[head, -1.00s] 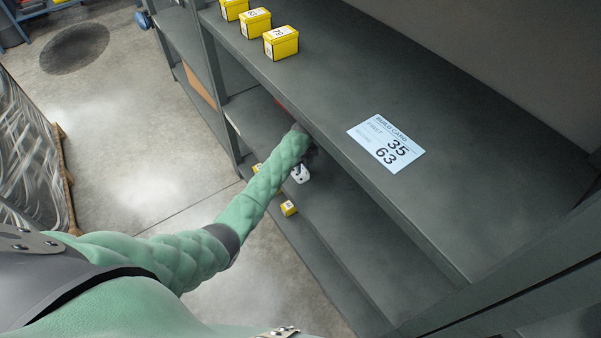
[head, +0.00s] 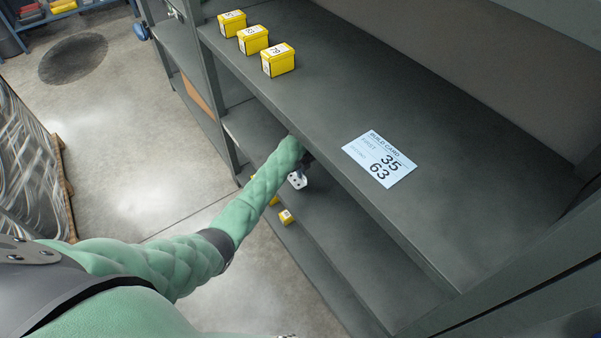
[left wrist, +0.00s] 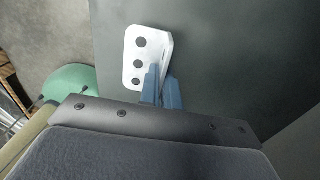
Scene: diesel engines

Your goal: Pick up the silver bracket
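The silver bracket (left wrist: 140,58) is a bright angled plate with a row of dark round holes. In the left wrist view it stands up beyond my gripper, over a dark grey surface. My left gripper (left wrist: 161,84) has blue fingers close together, shut on the bracket's side flange. In the head view the bracket (head: 297,180) shows as a small white piece at the end of my left arm, below the upper shelf's edge. The left gripper (head: 304,166) there is partly hidden by the arm and shelf. My right gripper is not in view.
The upper shelf (head: 330,100) overhangs the lower shelf (head: 345,225). Yellow boxes (head: 278,60) line its far left end, and a build card (head: 380,158) reads 35 and 63. A small yellow box (head: 285,217) stands below near the bracket.

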